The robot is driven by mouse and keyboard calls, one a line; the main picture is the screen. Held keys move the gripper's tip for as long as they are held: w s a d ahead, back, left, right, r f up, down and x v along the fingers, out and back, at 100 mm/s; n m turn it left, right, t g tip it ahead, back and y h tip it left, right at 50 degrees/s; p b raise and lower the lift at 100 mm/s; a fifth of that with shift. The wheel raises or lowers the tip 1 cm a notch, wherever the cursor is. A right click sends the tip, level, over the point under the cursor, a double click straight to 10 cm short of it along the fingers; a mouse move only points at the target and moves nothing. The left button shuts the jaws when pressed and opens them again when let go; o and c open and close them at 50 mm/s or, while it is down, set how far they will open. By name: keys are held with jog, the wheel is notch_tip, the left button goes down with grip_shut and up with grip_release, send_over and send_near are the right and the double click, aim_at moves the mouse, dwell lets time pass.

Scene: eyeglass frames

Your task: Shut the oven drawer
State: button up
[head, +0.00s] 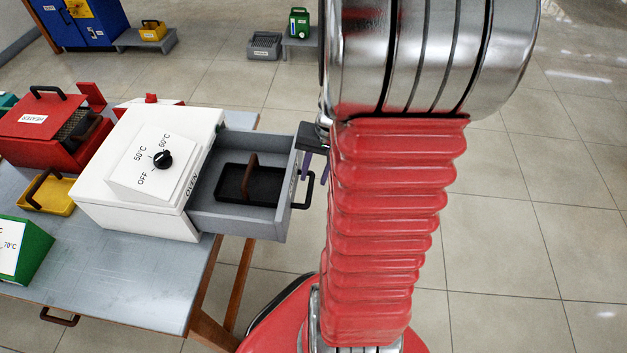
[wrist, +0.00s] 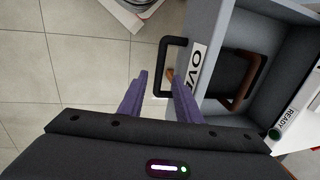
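The white oven (head: 150,165) stands on the table, with a dial on its sloped top panel. Its grey drawer (head: 235,222) is pulled out to the right, and a black tray (head: 262,186) with a brown handle lies inside. The drawer's black handle (head: 308,192) is on its front; it also shows in the wrist view (wrist: 163,62). My gripper (head: 315,175) is at the drawer front, partly hidden by my arm. In the wrist view its purple fingers (wrist: 160,80) are apart, with the handle near and between their tips. I cannot tell whether they touch it.
A red heater (head: 45,125), a yellow tray (head: 48,195) and a green box (head: 22,250) stand left of the oven on the table (head: 130,290). A blue cabinet (head: 80,22) is at the back left. The tiled floor (head: 540,230) on the right is clear.

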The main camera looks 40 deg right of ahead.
aim_at(310, 187)
jog(key=shift+w+a+f, duration=0.15)
jog(key=shift+f, duration=0.9)
jog(key=shift+w+a+f, duration=0.1)
jog(key=shift+w+f, duration=0.05)
jog(key=shift+f, duration=0.9)
jog(key=shift+c, duration=0.4)
grip_shut()
